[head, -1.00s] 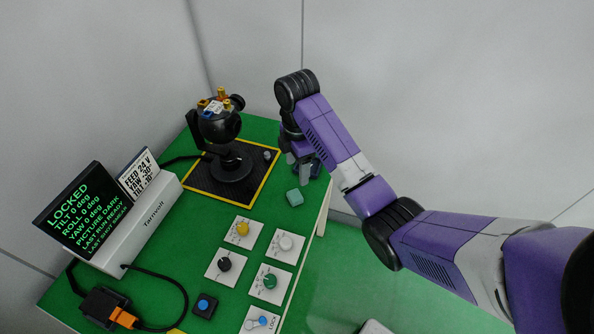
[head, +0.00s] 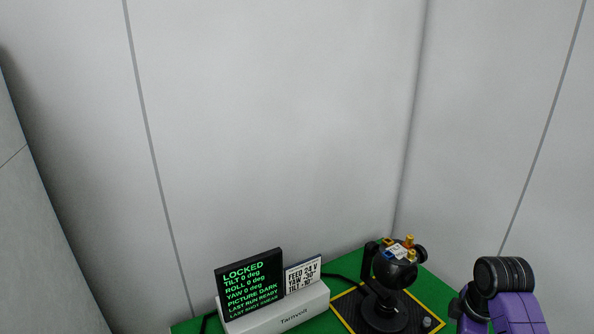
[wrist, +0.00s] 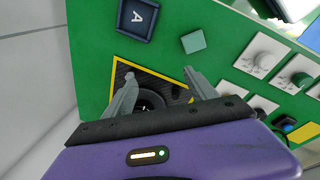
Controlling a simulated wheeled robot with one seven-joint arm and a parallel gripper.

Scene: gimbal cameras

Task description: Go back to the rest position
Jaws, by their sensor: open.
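My purple arm (head: 515,312) shows at the lower right of the head view, with the gripper cut off below the frame. In the wrist view my gripper (wrist: 163,84) has its two grey fingers spread apart with nothing between them. It is above the green table (wrist: 90,60), over the black mat with a yellow border. The black gimbal camera (head: 385,308) stands on that mat in the head view, left of my arm. The screen (head: 250,285) reads LOCKED, with tilt, roll and yaw at 0 deg and PICTURE DARK.
In the wrist view a dark tray marked A (wrist: 137,18) and a teal block (wrist: 192,41) lie beyond the fingers. Knobs on white plates (wrist: 262,56) are at the right. A small sign (head: 303,274) stands beside the screen. Grey walls (head: 280,120) enclose the table.

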